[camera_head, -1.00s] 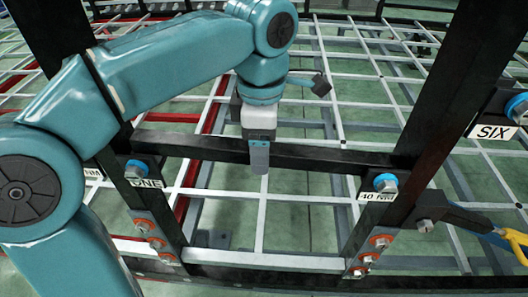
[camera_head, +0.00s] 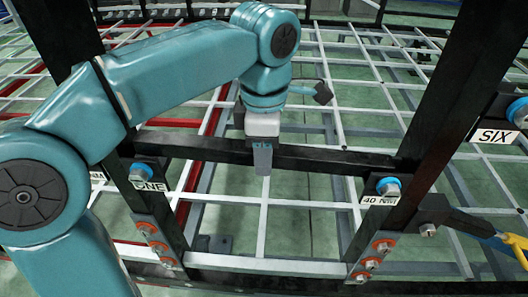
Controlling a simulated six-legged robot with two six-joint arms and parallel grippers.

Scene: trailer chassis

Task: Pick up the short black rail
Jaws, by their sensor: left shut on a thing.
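The short black rail (camera_head: 330,159) is a dark bar running across the middle of the view, between two slanted dark posts. My left gripper (camera_head: 262,160) comes down from above and is shut on the rail near its middle. A grey finger shows on the near side of the rail; the other finger is hidden behind it. The rail's ends lie at the left post (camera_head: 172,222) and the right post (camera_head: 425,130), and I cannot tell whether they touch. My right gripper is not in view.
Blue-ringed bolts sit by the labels ONE (camera_head: 150,186) and 40 NM (camera_head: 380,200), and by SIX (camera_head: 492,136). Orange-ringed bolts line plates on both posts. A tool with a blue and yellow handle (camera_head: 510,247) is at the right. A pale grid frame lies below, over a green floor.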

